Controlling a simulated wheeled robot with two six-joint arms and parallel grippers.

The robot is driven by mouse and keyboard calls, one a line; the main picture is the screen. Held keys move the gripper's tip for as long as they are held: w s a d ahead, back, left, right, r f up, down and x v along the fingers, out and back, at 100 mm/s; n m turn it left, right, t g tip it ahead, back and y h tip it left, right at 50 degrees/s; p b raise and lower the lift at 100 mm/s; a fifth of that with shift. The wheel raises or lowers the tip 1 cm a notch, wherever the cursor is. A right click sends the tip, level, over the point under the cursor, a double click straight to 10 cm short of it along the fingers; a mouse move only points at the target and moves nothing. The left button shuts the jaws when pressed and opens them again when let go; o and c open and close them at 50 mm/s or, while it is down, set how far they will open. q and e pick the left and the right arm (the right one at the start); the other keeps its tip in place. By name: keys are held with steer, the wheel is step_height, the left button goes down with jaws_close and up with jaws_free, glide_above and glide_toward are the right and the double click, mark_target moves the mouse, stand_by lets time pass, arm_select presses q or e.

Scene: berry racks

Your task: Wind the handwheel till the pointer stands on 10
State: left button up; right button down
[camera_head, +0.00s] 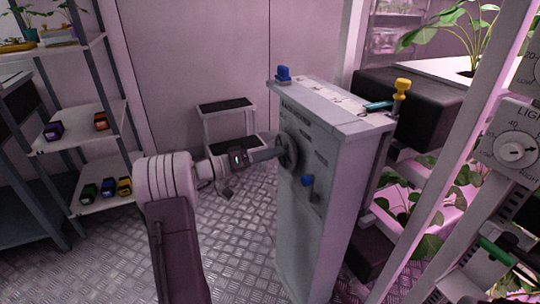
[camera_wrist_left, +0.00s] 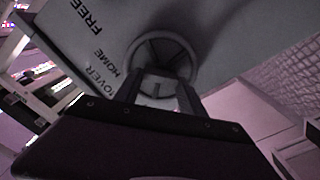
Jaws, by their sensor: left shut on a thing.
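The dark handwheel (camera_head: 289,150) is mounted on the left face of the grey cabinet (camera_head: 335,200). My left gripper (camera_head: 274,154) reaches it from the left and is shut on it. In the left wrist view the round, spoked handwheel (camera_wrist_left: 150,48) lies ahead, with the fingers of my left gripper (camera_wrist_left: 160,92) at its near part. Lettering including "FREE" and "HOME" (camera_wrist_left: 110,75) is on the panel beside it. I cannot make out a pointer or the figure 10.
A blue lever (camera_head: 307,180) sits below the wheel on the cabinet. A step stool (camera_head: 227,106) is behind. A shelf rack (camera_head: 85,140) stands left; plant racks and a light dial (camera_head: 516,149) are right.

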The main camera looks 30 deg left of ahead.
arm_select(q)
steer(key=shift+s+d+f+n+p, duration=0.1)
steer(key=shift+f+n+p, duration=0.05)
steer(key=shift+n+p, duration=3.45)
steer(key=shift+w+f+n+p, duration=0.1)
steer(key=shift+n+p, duration=2.3)
steer(key=shift+n, duration=2.35)
steer(key=shift+s+d+f+n+p, duration=0.1)
steer(key=shift+f+n+p, duration=0.05)
steer(key=shift+n+p, duration=3.45)
steer(key=shift+n+b, duration=0.55)
steer(key=shift+n, duration=0.1)
steer(key=o, duration=1.4)
steer(key=shift+a, duration=0.1)
steer(key=shift+c, duration=0.2)
steer(key=p+v, duration=0.1)
steer(key=v, duration=0.8)
